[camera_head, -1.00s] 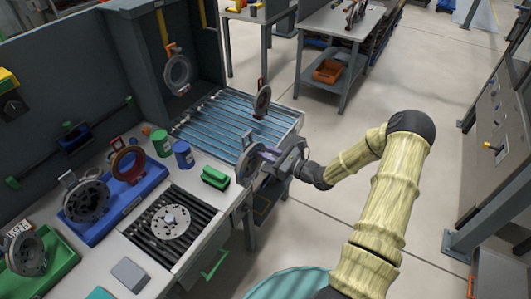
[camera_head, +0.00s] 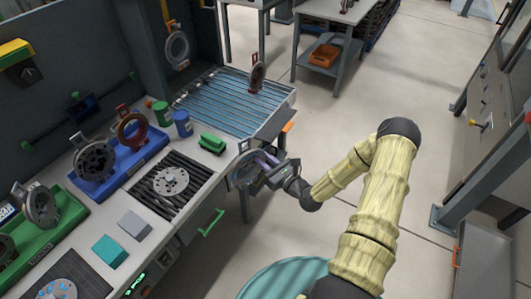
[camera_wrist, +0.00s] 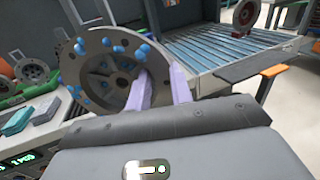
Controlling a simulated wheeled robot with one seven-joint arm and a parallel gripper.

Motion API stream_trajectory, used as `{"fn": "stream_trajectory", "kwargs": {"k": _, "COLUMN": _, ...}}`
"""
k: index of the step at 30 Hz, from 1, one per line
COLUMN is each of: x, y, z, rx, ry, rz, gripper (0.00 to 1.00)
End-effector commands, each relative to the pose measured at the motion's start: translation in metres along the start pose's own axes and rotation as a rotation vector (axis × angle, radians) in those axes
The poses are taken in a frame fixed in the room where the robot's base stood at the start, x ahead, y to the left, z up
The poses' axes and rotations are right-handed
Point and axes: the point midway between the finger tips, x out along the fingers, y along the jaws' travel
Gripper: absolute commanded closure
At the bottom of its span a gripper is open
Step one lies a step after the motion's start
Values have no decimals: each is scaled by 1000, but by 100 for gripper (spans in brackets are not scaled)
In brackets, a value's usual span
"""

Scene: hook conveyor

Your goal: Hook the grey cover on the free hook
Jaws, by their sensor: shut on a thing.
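A round grey cover (camera_head: 243,170) with holes is in my gripper (camera_head: 268,163), just off the bench's front edge, near the conveyor's near corner. In the wrist view, the cover (camera_wrist: 98,72) is tilted, its face dotted with blue spots. The purple fingers (camera_wrist: 163,88) are at the cover's right side; the exact grip is partly hidden. A hook on a yellow strap at the back carries a grey ring (camera_head: 177,48). Another dark disc (camera_head: 257,77) with a red top stands or hangs over the conveyor (camera_head: 225,104). I cannot make out a free hook.
The bench holds a blue stand (camera_head: 122,163) with round parts, a green tray (camera_head: 52,222), a slatted plate with a disc (camera_head: 172,181), a green block (camera_head: 212,143) and blue and green cans. An orange piece (camera_head: 289,126) projects near the conveyor corner.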

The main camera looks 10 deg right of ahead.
Motion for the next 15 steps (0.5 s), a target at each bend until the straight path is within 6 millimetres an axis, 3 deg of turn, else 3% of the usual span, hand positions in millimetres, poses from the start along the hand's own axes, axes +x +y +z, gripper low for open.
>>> {"fn": "stream_trajectory", "kwargs": {"k": 8, "x": -17, "y": 11, "z": -34, "rx": 10, "ry": 0, "rz": -162, "gripper": 100}}
{"fn": "stream_trajectory", "kwargs": {"k": 15, "x": -44, "y": 25, "z": -74, "rx": 10, "ry": 2, "rz": -362, "gripper": 100}}
